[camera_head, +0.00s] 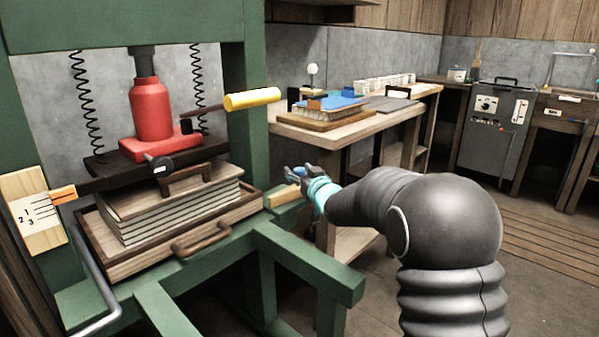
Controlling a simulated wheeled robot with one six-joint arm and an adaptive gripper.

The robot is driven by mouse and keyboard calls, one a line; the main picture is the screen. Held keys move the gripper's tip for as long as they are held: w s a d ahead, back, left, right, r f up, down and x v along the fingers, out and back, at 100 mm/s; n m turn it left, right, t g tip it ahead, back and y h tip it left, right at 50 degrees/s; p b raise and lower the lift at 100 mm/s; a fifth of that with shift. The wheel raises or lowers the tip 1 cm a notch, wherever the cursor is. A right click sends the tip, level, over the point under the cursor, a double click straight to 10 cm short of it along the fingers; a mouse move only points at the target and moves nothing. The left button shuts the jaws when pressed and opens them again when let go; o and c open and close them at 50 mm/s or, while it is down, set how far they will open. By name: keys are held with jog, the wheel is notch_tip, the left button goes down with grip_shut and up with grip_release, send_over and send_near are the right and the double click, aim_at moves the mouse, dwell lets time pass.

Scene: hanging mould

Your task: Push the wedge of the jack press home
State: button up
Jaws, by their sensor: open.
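The green jack press (255,100) fills the left side. A red jack (151,110) with a yellow-handled lever (252,99) stands on its dark platen (100,165). A pale wooden piece, which looks like the wedge (283,197), sticks out at the right post of the press, just above the green cross beam. My gripper (291,173) is open, right by this piece, with its fingers toward the press. I cannot tell whether it touches the wood. The wedge's inner end is hidden.
A stack of boards (165,210) lies in a wooden tray (215,232) under the platen. A pale scale board (33,210) with an orange pointer (62,195) is at the left. A green beam (310,262) juts out below my gripper. A workbench (340,132) stands behind.

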aim_at(282, 193)
grip_shut()
jog(key=shift+s+a+f+b, duration=0.15)
jog(key=shift+s+a+b, duration=0.15)
jog(key=shift+b, duration=0.1)
jog(key=s+a+b, duration=0.1)
jog(key=s+b, duration=0.1)
jog(key=s+a+b, duration=0.2)
jog(key=shift+a, duration=0.1)
jog(key=shift+s+a, duration=0.25)
jog(key=shift+s, duration=0.1)
jog(key=shift+c, duration=1.1)
grip_release()
jog(key=shift+s+a, duration=0.1)
jog(key=shift+a, duration=0.05)
jog(key=shift+o, duration=1.1)
jog(key=shift+a, duration=0.15)
jog(key=shift+d, duration=0.2)
